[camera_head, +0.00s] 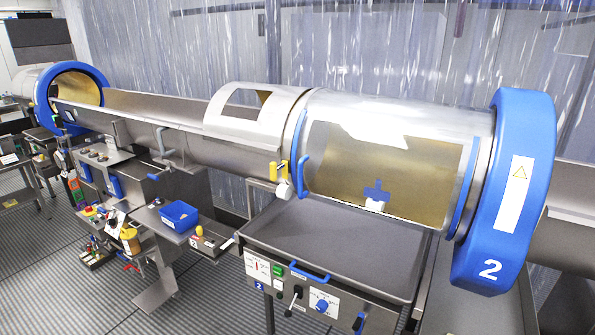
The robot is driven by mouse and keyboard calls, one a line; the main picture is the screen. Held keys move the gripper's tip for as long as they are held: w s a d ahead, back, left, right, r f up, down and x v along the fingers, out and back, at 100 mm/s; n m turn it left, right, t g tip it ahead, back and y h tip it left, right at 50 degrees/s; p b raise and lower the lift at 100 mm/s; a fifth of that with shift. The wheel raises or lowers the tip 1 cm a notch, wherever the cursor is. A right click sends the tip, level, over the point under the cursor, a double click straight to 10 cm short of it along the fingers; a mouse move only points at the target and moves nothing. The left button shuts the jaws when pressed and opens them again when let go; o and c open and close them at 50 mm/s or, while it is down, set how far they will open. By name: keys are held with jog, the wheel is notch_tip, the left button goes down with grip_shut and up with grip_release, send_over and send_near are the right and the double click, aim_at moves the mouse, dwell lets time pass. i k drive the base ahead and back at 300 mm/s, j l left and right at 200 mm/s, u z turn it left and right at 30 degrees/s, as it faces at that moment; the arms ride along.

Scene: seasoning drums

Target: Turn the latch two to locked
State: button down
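The drum marked 2 has a large blue end ring (510,190) at the right and a clear curved cover (400,125) with blue edge strips. A small blue latch-like piece (377,190) with a white part below it sits at the cover's lower front edge, its blue stem pointing up. A yellow piece (279,171) with a white knob (285,190) sits at the drum's lower left. I cannot tell for certain which is latch two. My gripper is not in view.
A grey tray table (340,245) stands under the drum. Its front panel has a blue handle (310,272), a black lever (294,296) and a blue knob (322,305). A second bench with a blue bin (179,216) stands left.

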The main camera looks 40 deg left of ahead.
aim_at(274, 169)
jog(key=u, duration=1.65)
jog(key=k+j+z, duration=0.2)
jog(key=k+j, duration=0.55)
jog(key=j+z, duration=0.15)
jog(key=j, duration=0.45)
jog(key=k+j+z, duration=0.2)
jog(key=j, duration=0.4)
jog(key=j+z, duration=0.15)
jog(key=j, duration=0.45)
jog(key=i+j+z, duration=0.25)
jog(key=j, duration=0.35)
jog(key=i+j+z, duration=0.1)
jog(key=i+j, duration=0.15)
jog(key=i+j+z, duration=0.1)
jog(key=j, duration=0.3)
jog(key=i+j+z, duration=0.1)
jog(key=j, duration=0.25)
jog(key=i, duration=0.05)
